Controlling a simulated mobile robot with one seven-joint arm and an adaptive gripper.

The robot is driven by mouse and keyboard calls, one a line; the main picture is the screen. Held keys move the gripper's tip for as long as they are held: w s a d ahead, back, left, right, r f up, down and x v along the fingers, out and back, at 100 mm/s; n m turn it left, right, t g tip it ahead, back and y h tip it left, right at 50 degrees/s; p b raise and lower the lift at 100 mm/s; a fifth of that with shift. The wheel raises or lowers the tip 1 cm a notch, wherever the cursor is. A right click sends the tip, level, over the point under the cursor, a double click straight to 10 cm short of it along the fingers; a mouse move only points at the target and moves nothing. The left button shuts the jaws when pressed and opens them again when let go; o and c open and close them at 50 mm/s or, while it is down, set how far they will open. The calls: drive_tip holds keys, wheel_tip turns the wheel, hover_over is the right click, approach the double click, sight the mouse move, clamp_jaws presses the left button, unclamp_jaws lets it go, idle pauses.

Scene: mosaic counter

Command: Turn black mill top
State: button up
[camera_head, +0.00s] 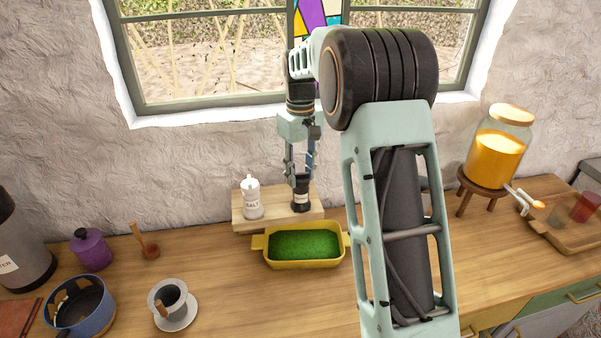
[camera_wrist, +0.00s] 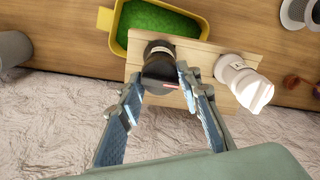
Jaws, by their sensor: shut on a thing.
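The black mill (camera_head: 301,196) stands upright on a small wooden board (camera_head: 276,223) against the wall, with a pale label band around it. My gripper (camera_head: 301,177) reaches down from above with its fingers around the mill's top and is shut on it. In the wrist view the dark mill (camera_wrist: 159,66) lies between the two blue-padded fingers of my gripper (camera_wrist: 158,88). The finger pads partly hide the sides of its top.
A white salt mill (camera_head: 252,199) stands on the same board, left of the black mill. A yellow dish with green contents (camera_head: 304,262) sits just in front. A cup on a saucer (camera_head: 176,320) is at front left. A juice dispenser (camera_head: 497,145) stands right.

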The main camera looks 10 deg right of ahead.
sight(300, 173)
idle(0.7)
drive_tip(key=o, duration=1.2)
drive_tip(key=shift+c, duration=0.2)
drive_tip(key=shift+r, duration=0.1)
wheel_tip(300, 173, up, 12)
